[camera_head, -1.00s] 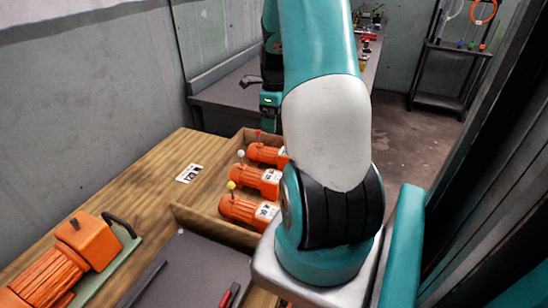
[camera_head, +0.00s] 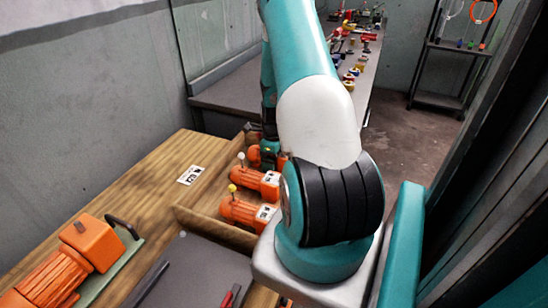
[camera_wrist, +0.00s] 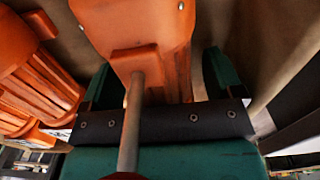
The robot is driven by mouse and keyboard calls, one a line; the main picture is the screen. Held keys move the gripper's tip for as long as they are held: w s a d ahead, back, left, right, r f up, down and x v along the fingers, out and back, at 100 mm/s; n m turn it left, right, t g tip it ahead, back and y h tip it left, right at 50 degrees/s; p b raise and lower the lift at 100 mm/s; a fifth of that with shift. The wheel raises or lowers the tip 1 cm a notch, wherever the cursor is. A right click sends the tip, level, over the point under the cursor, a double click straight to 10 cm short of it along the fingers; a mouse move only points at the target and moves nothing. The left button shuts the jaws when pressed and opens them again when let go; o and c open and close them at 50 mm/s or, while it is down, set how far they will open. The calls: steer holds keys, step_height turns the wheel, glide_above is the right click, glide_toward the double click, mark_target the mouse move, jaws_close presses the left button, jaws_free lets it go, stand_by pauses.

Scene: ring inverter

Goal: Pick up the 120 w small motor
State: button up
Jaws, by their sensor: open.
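Three small orange motors lie in a row in a wooden tray (camera_head: 215,224). The near motor (camera_head: 240,211) carries a yellow-knobbed pin and the middle motor (camera_head: 259,181) a white-knobbed pin. The far motor (camera_head: 253,155) is mostly hidden by my gripper (camera_head: 268,152), which is down at it. Label text is too small to read, so I cannot tell which is the 120 w one. In the wrist view, my open gripper (camera_wrist: 160,88) has its fingers on either side of an orange motor (camera_wrist: 150,35) with a metal pin in front.
Another orange motor (camera_wrist: 35,80) lies close at left in the wrist view. A large orange motor (camera_head: 60,270) on a green base sits on the wooden table (camera_head: 150,185). A grey bench (camera_head: 225,95) with small parts stands behind; a dark shelf (camera_head: 445,75) is at back right.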

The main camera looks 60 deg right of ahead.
jaws_close()
stand_by(0.3)
steer(key=shift+r, duration=0.1)
